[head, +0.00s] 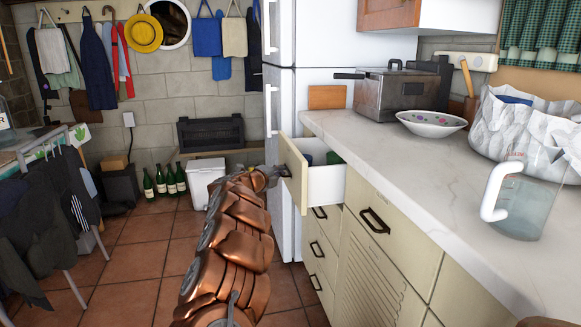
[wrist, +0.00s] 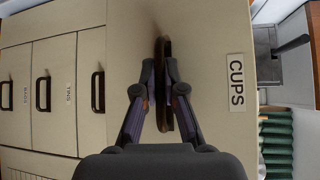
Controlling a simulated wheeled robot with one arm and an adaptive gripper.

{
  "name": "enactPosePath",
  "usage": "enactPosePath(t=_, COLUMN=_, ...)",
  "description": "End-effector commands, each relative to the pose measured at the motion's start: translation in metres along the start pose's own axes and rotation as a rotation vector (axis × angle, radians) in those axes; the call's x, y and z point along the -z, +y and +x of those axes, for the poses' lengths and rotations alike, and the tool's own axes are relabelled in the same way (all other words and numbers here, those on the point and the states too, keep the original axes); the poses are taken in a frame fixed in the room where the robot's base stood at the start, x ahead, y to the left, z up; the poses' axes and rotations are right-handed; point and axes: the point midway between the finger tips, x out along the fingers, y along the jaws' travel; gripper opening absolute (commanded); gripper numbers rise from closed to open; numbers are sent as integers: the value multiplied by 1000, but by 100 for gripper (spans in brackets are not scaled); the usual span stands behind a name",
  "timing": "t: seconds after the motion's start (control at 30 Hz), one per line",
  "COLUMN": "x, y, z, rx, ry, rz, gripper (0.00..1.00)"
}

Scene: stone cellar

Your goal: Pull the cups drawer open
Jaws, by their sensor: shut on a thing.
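The cups drawer (head: 293,172) is the top drawer of the cream cabinet, and it stands partly open in the head view. Its white side shows, with something blue and something green inside. In the wrist view, its front (wrist: 215,45) carries a CUPS label (wrist: 237,95). My gripper (wrist: 160,75) is shut on the drawer's dark handle (wrist: 165,48), with a finger on either side. In the head view, my gripper (head: 271,174) is at the drawer front, where the handle is mostly hidden.
Closed drawers with dark handles (head: 320,212) lie below. A marble worktop (head: 385,155) is above, bearing a clear jug (head: 530,205), a bowl (head: 432,121) and a metal cooker (head: 395,92). A white bin (head: 206,184) and green bottles (head: 170,180) stand beyond.

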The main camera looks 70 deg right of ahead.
Motion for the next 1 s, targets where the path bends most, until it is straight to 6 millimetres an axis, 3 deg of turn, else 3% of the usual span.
enactPosePath(t=0.5, x=-93, y=22, z=-93, rx=1, ry=2, rz=-1, gripper=0)
enactPosePath(t=0.7, x=-115, y=30, z=-114, rx=2, ry=2, rz=-2, gripper=0)
enactPosePath(t=1.0, x=-127, y=36, z=-127, rx=-1, ry=4, rz=1, gripper=0)
